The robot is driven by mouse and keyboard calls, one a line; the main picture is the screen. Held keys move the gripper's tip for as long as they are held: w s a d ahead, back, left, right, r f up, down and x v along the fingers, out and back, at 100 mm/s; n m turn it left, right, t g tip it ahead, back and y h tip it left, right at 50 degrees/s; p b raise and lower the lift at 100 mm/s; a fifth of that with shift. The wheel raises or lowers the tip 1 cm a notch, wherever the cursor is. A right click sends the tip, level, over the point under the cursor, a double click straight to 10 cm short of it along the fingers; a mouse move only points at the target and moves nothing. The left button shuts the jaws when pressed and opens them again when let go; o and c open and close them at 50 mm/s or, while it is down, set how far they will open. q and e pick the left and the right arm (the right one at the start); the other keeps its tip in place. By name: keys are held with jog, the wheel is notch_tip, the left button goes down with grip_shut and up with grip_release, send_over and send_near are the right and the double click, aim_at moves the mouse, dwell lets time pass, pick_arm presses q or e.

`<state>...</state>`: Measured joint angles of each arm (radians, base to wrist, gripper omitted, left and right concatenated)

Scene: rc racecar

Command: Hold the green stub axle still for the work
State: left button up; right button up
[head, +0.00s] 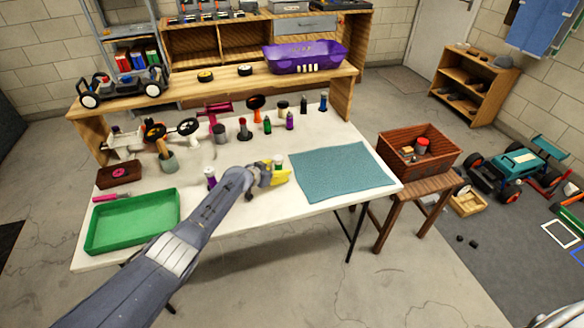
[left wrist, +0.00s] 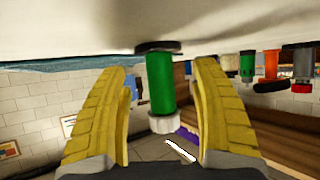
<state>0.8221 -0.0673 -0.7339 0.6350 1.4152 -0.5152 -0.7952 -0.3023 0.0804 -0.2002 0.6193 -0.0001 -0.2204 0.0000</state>
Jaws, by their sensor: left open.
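The green stub axle (left wrist: 160,85) stands upright on the white table, its dark flange at the table surface and a pale tip at its free end. In the head view its top (head: 279,160) shows just behind my yellow fingers, which hide its lower part. My left gripper (head: 271,174) is low over the table. In the left wrist view, which looks upside down, the open fingers (left wrist: 160,70) stand on either side of the axle, with a visible gap on both sides.
A teal mat (head: 342,172) lies right of my left gripper. A purple-topped part (head: 210,177) stands close left of it. Several small upright parts, including another green one (head: 267,125), stand behind. A green tray (head: 133,221) sits at the left. The white table's front edge is near.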

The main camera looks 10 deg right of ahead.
pick_arm(q)
jog(key=shift+w+d+f, duration=0.1)
jog(key=shift+c, duration=0.3)
grip_shut()
dwell(0.4)
dwell(0.8)
